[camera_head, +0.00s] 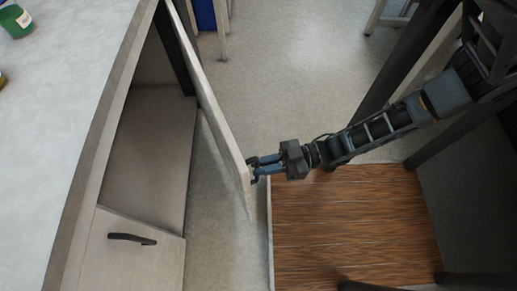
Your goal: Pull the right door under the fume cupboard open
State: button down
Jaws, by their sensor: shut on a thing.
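The right door (212,97) under the fume cupboard stands swung well out from the cabinet, and I see it nearly edge-on. My gripper (253,170) is at the outer face of this door, near its free end. Its blue fingers are shut on the door's handle, which they mostly hide. Behind the door, the cabinet's interior (150,140) is open to view, with a bare pale floor. The left door (125,255) is closed, with a dark bar handle (132,239).
The pale worktop (60,90) lies above the cabinet, with a green-and-white container (15,21) at its far left corner. A wood-topped surface (350,225) lies right of the door, below my arm. Bare floor (275,90) extends beyond the door.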

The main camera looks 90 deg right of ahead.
jog(key=c, duration=1.1)
grip_release()
jog(key=shift+s, duration=0.15)
jog(key=shift+b+v, duration=0.45)
jog(key=shift+v, duration=3.35)
